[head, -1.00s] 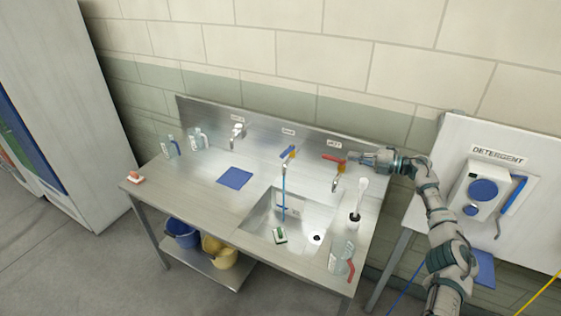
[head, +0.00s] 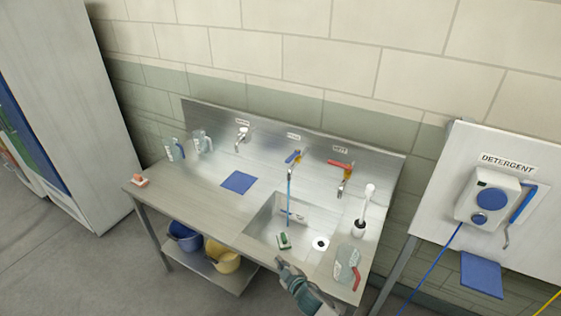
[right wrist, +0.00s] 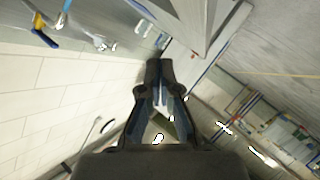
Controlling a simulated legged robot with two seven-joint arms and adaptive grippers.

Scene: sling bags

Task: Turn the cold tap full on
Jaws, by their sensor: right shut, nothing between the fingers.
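The tap with the blue handle (head: 292,157) stands on the back panel above the sink, in the middle of three taps. A thin blue stream (head: 289,195), which looks like water, runs from its spout into the sink (head: 266,222). The label above it is too small to read surely. My right gripper (head: 281,263) is low in the head view, in front of the bench's front edge, well apart from the taps. In the right wrist view its fingers (right wrist: 159,76) are shut and empty. My left gripper is out of view.
A red-handled tap (head: 340,165) is to the right and a plain tap (head: 241,136) to the left. A blue cloth (head: 238,182) lies left of the sink. A detergent dispenser (head: 487,196) hangs further right.

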